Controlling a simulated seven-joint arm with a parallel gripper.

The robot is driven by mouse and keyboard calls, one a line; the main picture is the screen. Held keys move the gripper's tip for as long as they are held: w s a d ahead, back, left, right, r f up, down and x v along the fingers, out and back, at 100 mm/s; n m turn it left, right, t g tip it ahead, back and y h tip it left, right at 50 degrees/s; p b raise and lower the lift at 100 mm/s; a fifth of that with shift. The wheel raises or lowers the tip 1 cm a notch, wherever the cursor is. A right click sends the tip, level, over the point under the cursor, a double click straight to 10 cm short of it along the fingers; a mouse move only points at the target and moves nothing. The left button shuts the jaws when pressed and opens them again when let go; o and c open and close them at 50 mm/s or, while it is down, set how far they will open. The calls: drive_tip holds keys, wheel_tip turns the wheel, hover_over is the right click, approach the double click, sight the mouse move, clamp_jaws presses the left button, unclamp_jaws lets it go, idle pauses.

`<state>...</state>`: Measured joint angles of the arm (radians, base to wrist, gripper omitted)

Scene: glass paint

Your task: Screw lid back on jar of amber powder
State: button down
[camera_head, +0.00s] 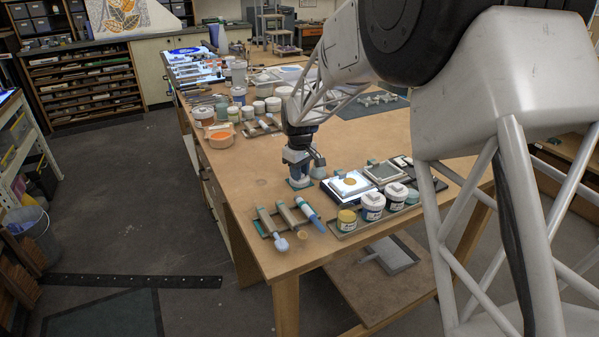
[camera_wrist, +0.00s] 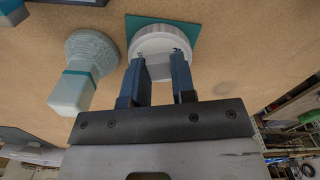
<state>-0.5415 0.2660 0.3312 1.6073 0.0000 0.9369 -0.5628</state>
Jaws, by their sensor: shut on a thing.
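A white ridged lid (camera_wrist: 160,38) is at a small green mat (camera_wrist: 136,22) in the wrist view. I cannot tell if it touches the mat. My gripper (camera_wrist: 156,72) is shut on the lid, one blue-grey finger at each side. In the head view my gripper (camera_head: 299,178) points down over the mat, near the left table edge. The jar of amber powder (camera_head: 346,221) stands without a lid at the front left end of a tray, to the right of and nearer than my gripper. Amber colour shows at its top.
A pale, teal-banded tool (camera_wrist: 82,82) stands close beside the lid. Lidded white jars (camera_head: 373,207) share the tray (camera_head: 345,234) with the amber jar. A white plate with amber powder (camera_head: 350,183) lies behind them. Tools lie on a rack (camera_head: 267,234) at the front left.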

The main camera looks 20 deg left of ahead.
idle(0.4)
drive_tip(key=shift+r, duration=3)
drive_tip(key=shift+d, duration=0.1)
drive_tip(key=shift+s+d+r+m, duration=0.4)
drive_tip(key=shift+s+d+m, duration=0.1)
drive_tip(key=shift+d+m, duration=0.25)
drive_tip(key=s+d+r+m, duration=0.2)
drive_tip(key=s+d+m, duration=0.5)
drive_tip(key=m, duration=0.3)
drive_tip(key=s+d+r+m, duration=0.3)
drive_tip(key=s+d+m, duration=0.4)
drive_tip(key=d+m, duration=0.2)
drive_tip(key=shift+s+r+m, duration=0.15)
drive_tip(key=shift+s+m, duration=0.1)
drive_tip(key=shift+m, duration=0.5)
drive_tip(key=shift+n, duration=0.5)
